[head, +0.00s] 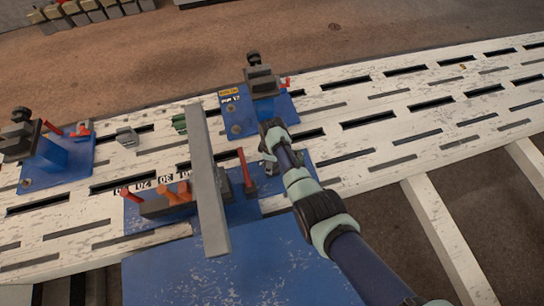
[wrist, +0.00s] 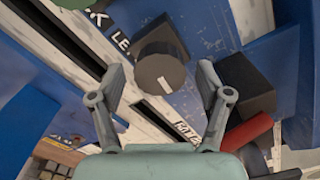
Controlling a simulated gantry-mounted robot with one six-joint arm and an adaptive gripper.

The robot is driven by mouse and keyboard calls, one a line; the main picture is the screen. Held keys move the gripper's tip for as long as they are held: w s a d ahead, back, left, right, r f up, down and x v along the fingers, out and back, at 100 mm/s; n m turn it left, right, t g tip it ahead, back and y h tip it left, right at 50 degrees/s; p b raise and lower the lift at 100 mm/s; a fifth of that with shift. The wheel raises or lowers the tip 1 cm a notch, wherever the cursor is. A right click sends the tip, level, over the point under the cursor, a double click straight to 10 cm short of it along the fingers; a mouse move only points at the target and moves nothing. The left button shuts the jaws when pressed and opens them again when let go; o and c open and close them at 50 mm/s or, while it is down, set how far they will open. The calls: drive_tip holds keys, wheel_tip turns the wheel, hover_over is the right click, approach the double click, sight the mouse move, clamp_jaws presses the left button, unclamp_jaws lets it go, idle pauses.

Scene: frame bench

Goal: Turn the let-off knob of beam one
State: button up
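A dark round knob (wrist: 162,72) with a white pointer mark shows in the wrist view, on a blue panel with partly hidden white lettering. My gripper (wrist: 160,76) is open, with one finger to each side of the knob and gaps visible between. In the head view my gripper (head: 268,142) is over the blue plate right of a long grey beam (head: 208,185); the knob cannot be made out there. Whether this knob belongs to beam one cannot be read.
A red lever (head: 245,167) stands close left of my gripper, beside a dark block (wrist: 245,85). Orange handles (head: 170,192) sit left of the beam. Clamps on blue bases stand behind (head: 262,82) and at left (head: 20,135). The slotted white bench (head: 400,110) is mostly clear at right.

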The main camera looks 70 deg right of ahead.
wheel_tip(320, 180, up, 12)
idle(0.6)
idle(2.5)
